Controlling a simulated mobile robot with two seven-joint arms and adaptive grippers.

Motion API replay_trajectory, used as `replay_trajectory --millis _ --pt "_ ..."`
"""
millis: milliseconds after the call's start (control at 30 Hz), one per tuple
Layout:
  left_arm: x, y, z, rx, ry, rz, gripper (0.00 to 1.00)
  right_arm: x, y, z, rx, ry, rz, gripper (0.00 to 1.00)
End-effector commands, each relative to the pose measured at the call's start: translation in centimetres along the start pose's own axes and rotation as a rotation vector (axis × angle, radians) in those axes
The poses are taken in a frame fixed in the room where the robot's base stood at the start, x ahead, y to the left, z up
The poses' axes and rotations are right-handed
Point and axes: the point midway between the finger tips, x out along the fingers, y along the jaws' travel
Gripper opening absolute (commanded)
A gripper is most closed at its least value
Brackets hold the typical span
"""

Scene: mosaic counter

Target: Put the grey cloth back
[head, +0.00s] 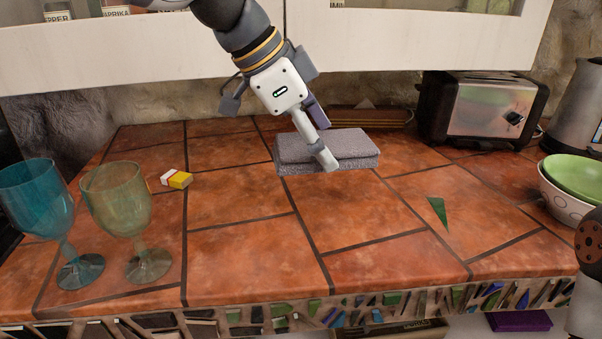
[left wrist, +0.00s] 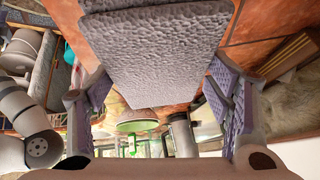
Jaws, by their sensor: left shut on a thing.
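The grey cloth (head: 350,142) is a folded, thick, rough-textured pad at the back middle of the tiled counter (head: 240,250). My left gripper (head: 322,137) reaches down from the top of the head view and is shut on the cloth. One finger lies across its near side and the other is behind it. In the left wrist view the cloth (left wrist: 155,50) fills the space between the two purple-padded fingers. I cannot tell whether its underside touches the tiles. My right gripper is not in view.
Two glass goblets, blue (head: 38,200) and greenish (head: 115,200), stand at the left, with a small yellow-and-white box (head: 177,179) nearby. A toaster (head: 485,108), kettle (head: 582,105) and bowls (head: 570,185) stand at the right. A green shard (head: 438,210) lies right of centre. The front middle is clear.

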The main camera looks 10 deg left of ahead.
Motion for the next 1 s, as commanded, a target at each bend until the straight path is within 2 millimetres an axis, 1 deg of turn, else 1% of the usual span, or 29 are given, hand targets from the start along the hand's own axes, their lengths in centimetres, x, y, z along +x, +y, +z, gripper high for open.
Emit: replay_trajectory --millis 33,167,300,400,533,600,700,767,1000 --pt "1.1 -1.3 0.7 -0.007 -0.002 0.007 0.50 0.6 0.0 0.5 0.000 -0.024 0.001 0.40" --pt "2.9 -4.3 2.2 -0.009 -0.005 0.010 0.50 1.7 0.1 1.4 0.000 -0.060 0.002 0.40" --pt "5.3 -6.0 3.9 -0.006 -0.004 0.010 0.50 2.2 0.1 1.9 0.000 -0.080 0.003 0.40" --pt "6.2 -6.9 4.6 -0.004 -0.002 0.006 0.50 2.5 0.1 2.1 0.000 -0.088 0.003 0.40" --pt "6.8 -7.6 5.0 -0.001 -0.001 0.003 0.50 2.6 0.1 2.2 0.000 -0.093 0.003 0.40" --pt "7.6 -8.1 5.6 -0.003 -0.001 0.004 0.50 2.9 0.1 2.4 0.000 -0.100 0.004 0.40" --pt "9.1 -7.7 6.5 0.000 -0.002 0.004 0.50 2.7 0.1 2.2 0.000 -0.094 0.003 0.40" --pt "9.7 -7.7 6.9 0.001 -0.001 0.001 0.50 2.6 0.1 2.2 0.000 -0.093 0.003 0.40" --pt "9.8 -7.7 6.9 0.002 0.000 -0.001 0.50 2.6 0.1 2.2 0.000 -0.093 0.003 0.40"
